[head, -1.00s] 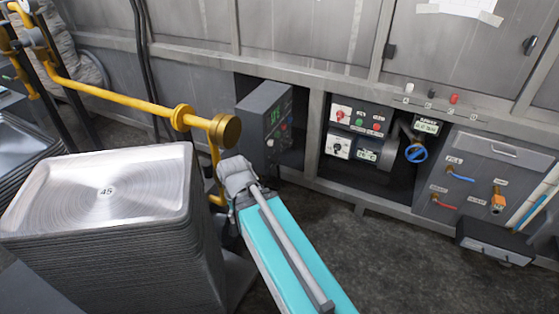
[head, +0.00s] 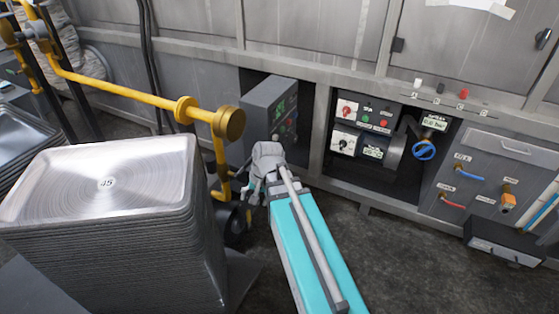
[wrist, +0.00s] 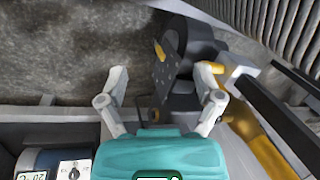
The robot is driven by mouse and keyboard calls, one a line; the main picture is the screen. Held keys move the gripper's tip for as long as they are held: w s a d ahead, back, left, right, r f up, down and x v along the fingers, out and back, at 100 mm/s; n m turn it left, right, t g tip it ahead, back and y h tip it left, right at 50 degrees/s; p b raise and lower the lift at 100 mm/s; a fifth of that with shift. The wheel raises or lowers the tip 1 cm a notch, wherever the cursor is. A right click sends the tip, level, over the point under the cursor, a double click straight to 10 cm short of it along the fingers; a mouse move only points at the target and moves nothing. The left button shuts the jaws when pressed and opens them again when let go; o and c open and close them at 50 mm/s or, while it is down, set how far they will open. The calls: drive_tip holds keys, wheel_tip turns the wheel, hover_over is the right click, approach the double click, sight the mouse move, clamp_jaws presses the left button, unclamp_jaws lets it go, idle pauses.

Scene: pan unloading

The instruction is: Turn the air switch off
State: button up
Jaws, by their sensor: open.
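The control bay in the wall holds a panel with a red rotary knob (head: 347,109) and a black rotary knob (head: 343,143). To its right is a blue handwheel (head: 424,150). Their labels are too small to read, so I cannot tell which is the air switch. In the wrist view a dial (wrist: 73,170) on a panel shows at the bottom left edge.
A grey control box (head: 270,110) juts out just behind my wrist. A yellow pipe (head: 110,92) with a brass end runs close to its left. A tall stack of metal pans (head: 100,185) stands at the left. Open floor (head: 400,265) lies at the right.

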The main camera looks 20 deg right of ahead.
drive_tip(key=w+d+m+t+y+b, duration=0.2)
drive_tip(key=w+d+m+t+b, duration=0.1)
drive_tip(key=d+m, duration=0.4)
drive_tip(key=w+d+m+t+y+b, duration=0.2)
drive_tip(key=w+d+m+t+b, duration=0.1)
drive_tip(key=d+m, duration=0.5)
drive_tip(key=w+d+m+t+y+b, duration=0.1)
drive_tip(key=w+d+m+t+b, duration=0.2)
drive_tip(key=d+m, duration=0.4)
drive_tip(key=w+d+b, duration=0.1)
drive_tip(key=w+d, duration=0.1)
drive_tip(key=d, duration=0.3)
drive_tip(key=shift+d+m+t+y, duration=0.3)
drive_tip(key=shift+y, duration=0.1)
drive_tip(key=shift+w, duration=0.1)
drive_tip(key=b+x, duration=0.5)
drive_tip(key=x, duration=0.8)
drive_tip(key=shift+w+a+f, duration=0.2)
drive_tip(key=shift+c, duration=0.2)
